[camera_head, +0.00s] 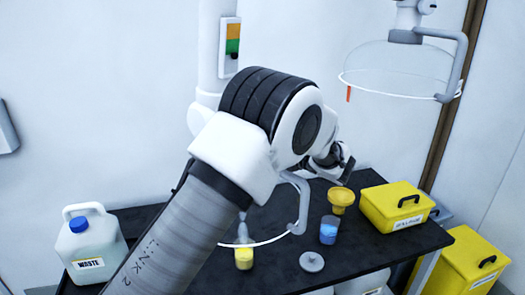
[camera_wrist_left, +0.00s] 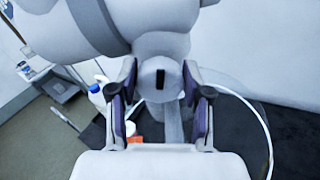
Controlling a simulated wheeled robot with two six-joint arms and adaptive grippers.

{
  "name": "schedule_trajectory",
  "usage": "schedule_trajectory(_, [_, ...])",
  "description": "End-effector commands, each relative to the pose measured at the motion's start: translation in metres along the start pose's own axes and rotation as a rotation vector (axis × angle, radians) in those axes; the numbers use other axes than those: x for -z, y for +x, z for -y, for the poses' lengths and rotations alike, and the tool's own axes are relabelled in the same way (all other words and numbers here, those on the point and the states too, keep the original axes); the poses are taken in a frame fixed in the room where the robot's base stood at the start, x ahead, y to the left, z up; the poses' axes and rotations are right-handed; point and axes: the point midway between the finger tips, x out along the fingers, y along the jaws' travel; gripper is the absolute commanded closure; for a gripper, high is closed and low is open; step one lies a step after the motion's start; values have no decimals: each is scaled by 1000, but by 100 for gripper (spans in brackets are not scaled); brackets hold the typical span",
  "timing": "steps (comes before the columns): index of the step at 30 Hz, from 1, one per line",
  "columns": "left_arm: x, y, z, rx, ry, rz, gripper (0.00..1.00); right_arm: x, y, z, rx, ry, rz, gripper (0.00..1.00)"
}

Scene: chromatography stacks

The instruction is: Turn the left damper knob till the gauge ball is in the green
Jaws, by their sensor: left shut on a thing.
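The left damper knob (camera_wrist_left: 149,85) is a pale round knob with a dark upright mark, seen in the left wrist view. My left gripper (camera_wrist_left: 160,72) is shut on it, with one finger on each side. In the head view my own arm hides the knob and the fingers' grip. The gauge (camera_head: 232,30) on the left white duct shows an orange band above a green band (camera_head: 233,46). The dark gauge ball (camera_head: 234,56) sits at the lower edge of the green; whether it is fully inside cannot be told. My right gripper is not in view.
On the black bench (camera_head: 355,262) stand a waste jug (camera_head: 90,245), a blue-filled beaker (camera_head: 328,231), a yellow-filled flask (camera_head: 244,258) and a yellow box (camera_head: 397,206). A clear round hood (camera_head: 400,72) hangs at upper right. Another yellow box (camera_head: 470,262) stands at right.

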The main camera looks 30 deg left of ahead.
Motion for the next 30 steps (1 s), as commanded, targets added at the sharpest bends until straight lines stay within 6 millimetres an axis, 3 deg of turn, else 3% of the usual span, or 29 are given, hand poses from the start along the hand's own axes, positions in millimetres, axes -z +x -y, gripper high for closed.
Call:
schedule_trajectory(8, [1, 0, 0, 0, -21, -3, 86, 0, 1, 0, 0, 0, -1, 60])
schedule_trajectory(9, [1, 0, 0, 0, -21, -3, 48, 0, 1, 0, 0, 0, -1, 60])
schedule_trajectory(11, [1, 0, 0, 0, -20, -3, 27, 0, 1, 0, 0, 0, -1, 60])
schedule_trajectory(22, [0, -5, 0, 1, -20, 0, 27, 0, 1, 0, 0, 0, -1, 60])
schedule_trajectory(30, [0, -55, 1, 3, -21, 2, 27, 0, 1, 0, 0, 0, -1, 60])
